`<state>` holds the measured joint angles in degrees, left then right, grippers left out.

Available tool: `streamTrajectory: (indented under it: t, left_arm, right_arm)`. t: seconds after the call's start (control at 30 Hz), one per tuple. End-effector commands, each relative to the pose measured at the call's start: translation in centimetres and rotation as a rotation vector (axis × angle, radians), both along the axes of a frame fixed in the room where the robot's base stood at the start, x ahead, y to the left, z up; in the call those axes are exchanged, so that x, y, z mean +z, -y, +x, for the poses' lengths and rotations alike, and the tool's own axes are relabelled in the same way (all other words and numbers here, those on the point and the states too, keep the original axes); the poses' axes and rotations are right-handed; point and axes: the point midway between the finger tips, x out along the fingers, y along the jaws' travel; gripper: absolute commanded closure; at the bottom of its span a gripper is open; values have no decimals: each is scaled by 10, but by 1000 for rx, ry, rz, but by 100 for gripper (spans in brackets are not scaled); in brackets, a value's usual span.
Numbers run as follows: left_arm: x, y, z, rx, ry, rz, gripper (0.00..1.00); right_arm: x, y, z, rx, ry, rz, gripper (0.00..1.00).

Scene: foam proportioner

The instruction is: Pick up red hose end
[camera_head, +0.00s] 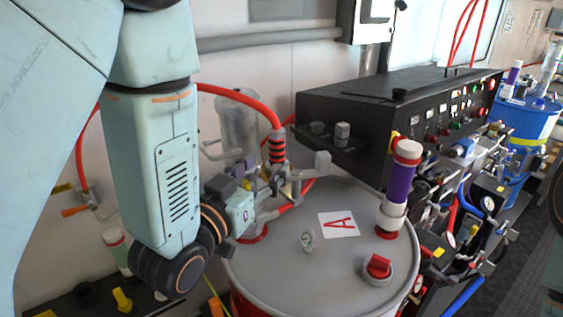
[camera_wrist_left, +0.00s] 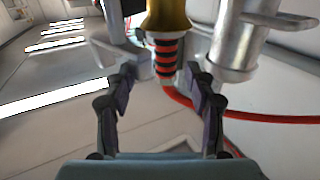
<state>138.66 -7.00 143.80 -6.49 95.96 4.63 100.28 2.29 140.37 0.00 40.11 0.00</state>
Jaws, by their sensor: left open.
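The red hose end (camera_head: 277,148) has black ribs and hangs at the end of a red hose that arches in from the left, above the grey drum lid. In the left wrist view the ribbed hose end (camera_wrist_left: 166,58) shows ahead, roughly in line with the gap between my fingers, with a gold fitting against it. My left gripper (camera_head: 288,184) is beside the hose end, low and near it in the head view. In the left wrist view my left gripper (camera_wrist_left: 158,84) is open, its fingers apart with nothing gripped. Contact cannot be told. My right gripper does not show.
A black control box (camera_head: 335,108) stands behind. A grey cylinder (camera_wrist_left: 235,45) is beside the hose end. A blue drum (camera_head: 525,120) stands far right.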

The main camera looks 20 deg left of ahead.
Motion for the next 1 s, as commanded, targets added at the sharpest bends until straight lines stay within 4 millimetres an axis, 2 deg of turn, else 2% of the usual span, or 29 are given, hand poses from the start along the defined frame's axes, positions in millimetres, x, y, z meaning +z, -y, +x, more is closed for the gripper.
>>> streamTrajectory:
  t: [0.03,0.1,0.5,0.73,1.0]
  left_arm:
    - [-4,0,2,0,4,0,45]
    - [-5,1,5,-1,4,0,45]
    - [-4,4,20,2,3,0,45]
    - [-1,5,26,3,0,0,45]
    - [2,7,63,2,0,1,45]
  right_arm:
    - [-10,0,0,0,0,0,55]
    - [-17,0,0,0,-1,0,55]
    - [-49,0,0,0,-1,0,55]
    - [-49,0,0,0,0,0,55]
    - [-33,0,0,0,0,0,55]
